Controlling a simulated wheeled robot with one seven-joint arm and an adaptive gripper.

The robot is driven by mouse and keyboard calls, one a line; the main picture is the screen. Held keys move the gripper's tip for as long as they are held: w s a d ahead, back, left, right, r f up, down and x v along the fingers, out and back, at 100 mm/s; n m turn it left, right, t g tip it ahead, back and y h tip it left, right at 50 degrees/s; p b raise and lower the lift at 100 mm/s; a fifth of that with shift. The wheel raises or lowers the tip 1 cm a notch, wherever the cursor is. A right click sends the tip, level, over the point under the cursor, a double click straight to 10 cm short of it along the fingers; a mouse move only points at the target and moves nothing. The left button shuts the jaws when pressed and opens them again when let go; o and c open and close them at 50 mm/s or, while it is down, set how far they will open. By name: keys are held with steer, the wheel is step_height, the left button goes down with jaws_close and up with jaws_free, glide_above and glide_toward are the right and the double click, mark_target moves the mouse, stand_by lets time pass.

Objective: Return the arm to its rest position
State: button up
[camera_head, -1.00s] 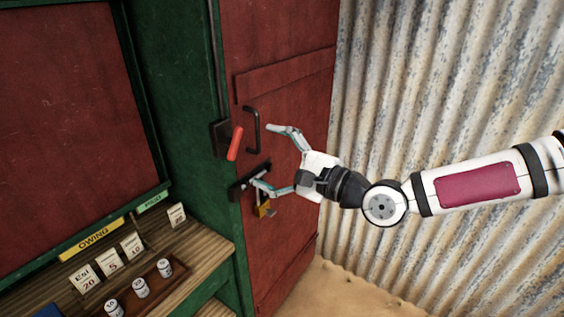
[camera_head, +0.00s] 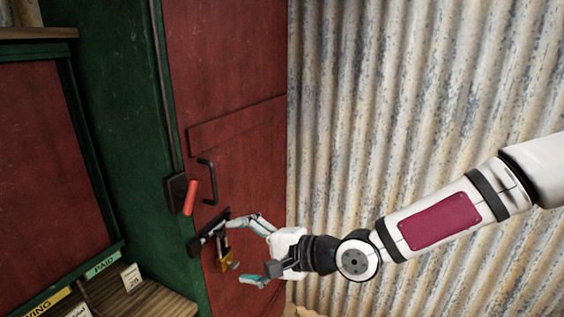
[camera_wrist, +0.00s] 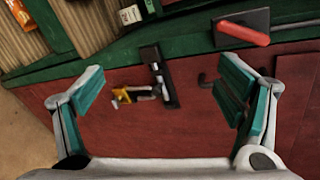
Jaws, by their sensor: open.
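My gripper (camera_head: 236,252) is open and empty in front of the red door (camera_head: 228,70), low on its right side. Its upper finger shows close to the black hasp (camera_head: 207,233) in the head view; I cannot tell whether they touch. A brass padlock (camera_head: 225,262) hangs at the hasp, left of the lower finger. In the wrist view my gripper's fingers (camera_wrist: 165,85) are spread wide, with the padlock (camera_wrist: 122,95) and the hasp (camera_wrist: 160,78) beyond and between them. My arm reaches in from the right.
Above the hasp are a lever with a red grip (camera_head: 190,198) and a black door handle (camera_head: 209,182). A corrugated metal wall (camera_head: 400,90) lies behind my arm.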

steer(key=s+d+f+n+g+h, duration=0.1)
steer(key=d+f+n+h, duration=0.2)
steer(key=d+f+h, duration=0.35)
steer(key=s+d+r+n+h, duration=0.1)
steer(key=d+h, duration=0.2)
steer(key=d, duration=0.3)
steer(key=d+r+n+h, duration=0.1)
steer(key=d+n+h, duration=0.1)
steer(key=d, duration=0.4)
steer(key=s+d+r+h, duration=0.3)
steer(key=s+d+r, duration=0.2)
steer(key=d+r, duration=0.35)
steer(key=s+d+r+n+t+y, duration=0.1)
steer(key=s+d+r+n, duration=0.1)
steer(key=s+r, duration=0.7)
steer(key=s, duration=0.3)
steer(key=shift+s+d, duration=0.25)
steer(key=shift+s, duration=0.1)
